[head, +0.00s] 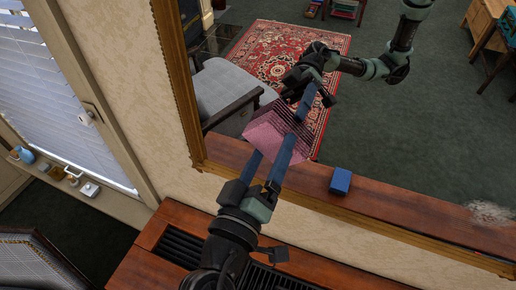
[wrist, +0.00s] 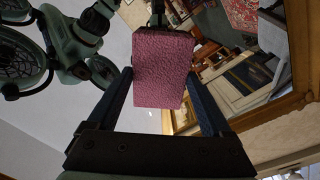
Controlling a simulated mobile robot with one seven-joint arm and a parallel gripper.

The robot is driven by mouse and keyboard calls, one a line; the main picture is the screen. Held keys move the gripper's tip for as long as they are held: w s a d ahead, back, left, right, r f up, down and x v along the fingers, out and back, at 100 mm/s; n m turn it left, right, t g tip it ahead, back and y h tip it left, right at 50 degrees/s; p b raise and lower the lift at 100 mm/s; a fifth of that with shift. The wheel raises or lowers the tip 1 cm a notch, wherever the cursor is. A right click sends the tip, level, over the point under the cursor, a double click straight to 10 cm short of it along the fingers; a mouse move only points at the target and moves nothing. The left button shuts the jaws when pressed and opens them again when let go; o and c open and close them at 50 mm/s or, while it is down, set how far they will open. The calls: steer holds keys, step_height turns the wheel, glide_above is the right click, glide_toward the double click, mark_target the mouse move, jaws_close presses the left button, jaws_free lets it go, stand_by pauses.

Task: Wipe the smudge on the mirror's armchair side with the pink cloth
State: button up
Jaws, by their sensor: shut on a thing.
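The pink cloth (head: 264,139) is a thick textured pad held between the blue fingers of my gripper (head: 283,146). In the wrist view the cloth (wrist: 163,68) fills the space between the fingertips. The mirror (head: 400,145) has a gilt frame and reflects my arm, an armchair and a rug. The cloth is at the mirror's lower left part, close to the glass; I cannot tell whether it touches. A whitish smudge (head: 490,213) shows at the mirror's lower right. No smudge shows on the left part; the cloth and gripper cover some of it.
The wooden mantel (head: 330,272) with dark grilles lies below the mirror. A blue block (head: 340,181) shows within the mirror, on the reflected mantel. A window sill (head: 85,200) with small objects is at the left.

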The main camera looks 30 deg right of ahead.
mark_target(303, 158)
steer(key=shift+s+d+f, duration=0.1)
steer(key=shift+s+d, duration=0.7)
steer(key=shift+s, duration=0.25)
steer(key=shift+s+d+f, duration=0.1)
steer(key=shift+s+d, duration=0.7)
steer(key=shift+s, duration=0.2)
steer(key=w+a+b, duration=0.3)
steer(key=w+a, duration=0.3)
steer(key=w, duration=0.2)
steer(key=shift+w+a+r+b, duration=0.25)
steer(key=shift+a+r+b, duration=0.1)
steer(key=shift+r, duration=0.05)
steer(key=b+v, duration=0.1)
steer(key=v, duration=0.5)
steer(key=b+v, duration=0.1)
steer(key=v, duration=0.2)
stand_by(0.4)
steer(key=shift+f, duration=0.1)
stand_by(0.6)
